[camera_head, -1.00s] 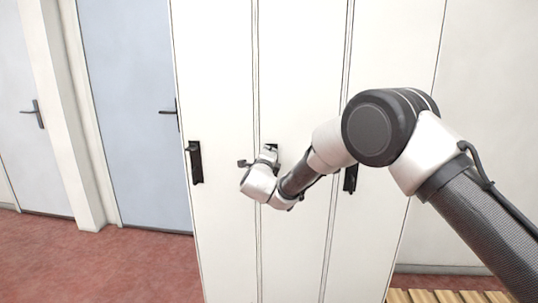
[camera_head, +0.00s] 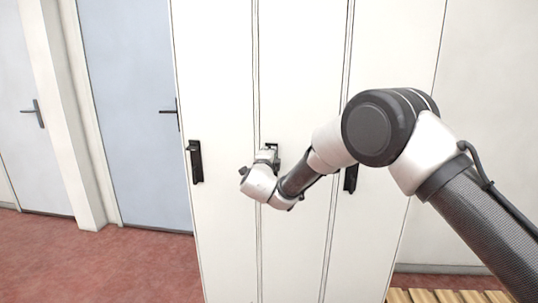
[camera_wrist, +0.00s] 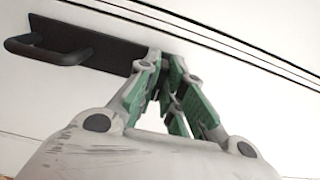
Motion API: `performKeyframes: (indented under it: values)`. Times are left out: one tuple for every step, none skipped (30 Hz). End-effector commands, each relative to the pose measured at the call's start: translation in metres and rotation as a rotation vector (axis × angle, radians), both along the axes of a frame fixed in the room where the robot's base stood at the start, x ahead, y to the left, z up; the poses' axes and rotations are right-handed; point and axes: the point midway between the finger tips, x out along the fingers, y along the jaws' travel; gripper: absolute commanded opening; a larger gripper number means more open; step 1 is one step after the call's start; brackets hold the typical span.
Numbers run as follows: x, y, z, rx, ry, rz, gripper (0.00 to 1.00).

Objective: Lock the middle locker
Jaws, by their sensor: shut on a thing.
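The middle locker (camera_head: 302,90) is a tall white door between two others, and it is closed. Its black lock plate (camera_head: 272,147) is mostly hidden behind my gripper (camera_head: 266,155). In the wrist view the black plate (camera_wrist: 97,47) shows with a bar handle (camera_wrist: 45,50) at its left end. My gripper, with green finger pads, also shows there (camera_wrist: 164,62). Its fingertips meet at the plate's right end and are shut on a small lock piece, which the fingers hide. I cannot tell how that piece is turned.
The left locker has a black handle plate (camera_head: 195,161). The right locker's handle (camera_head: 350,178) is partly behind my arm. A blue door (camera_head: 130,100) stands at the left. Red floor (camera_head: 90,265) is clear in front, and wooden slats (camera_head: 450,296) lie at the lower right.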

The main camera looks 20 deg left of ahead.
Motion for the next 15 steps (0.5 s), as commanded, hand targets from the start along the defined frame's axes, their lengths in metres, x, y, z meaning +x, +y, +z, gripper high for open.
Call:
performKeyframes:
  values:
    - [-0.0006, 0.0005, -0.0012, -0.002, 0.002, 0.002, 0.00]
    - [-0.0006, 0.0005, -0.0012, -0.002, 0.002, 0.002, 0.00]
    - [-0.0006, 0.0005, -0.0012, -0.002, 0.002, 0.002, 0.00]
    - [-0.0006, 0.0005, -0.0012, -0.002, 0.002, 0.002, 0.00]
    - [-0.0006, 0.0005, -0.0012, -0.002, 0.002, 0.002, 0.00]
    - [-0.0006, 0.0005, -0.0012, -0.002, 0.002, 0.002, 0.15]
    - [-0.0006, 0.0005, -0.0012, -0.002, 0.002, 0.002, 0.21]
    - [-0.0006, 0.0005, -0.0011, -0.002, 0.002, 0.002, 0.26]
    - [-0.0005, 0.0005, -0.0011, -0.001, 0.001, 0.001, 0.31]
    - [-0.0005, 0.0004, -0.0010, -0.001, 0.001, 0.001, 0.31]
    - [-0.0005, 0.0004, -0.0009, -0.001, 0.001, 0.001, 0.31]
    - [-0.0004, 0.0003, -0.0008, -0.001, 0.001, 0.001, 0.31]
    - [-0.0004, 0.0003, -0.0007, -0.001, 0.001, 0.001, 0.31]
    - [-0.0004, 0.0002, -0.0006, -0.001, 0.001, 0.001, 0.31]
    - [-0.0003, 0.0002, -0.0006, 0.000, 0.001, 0.001, 0.31]
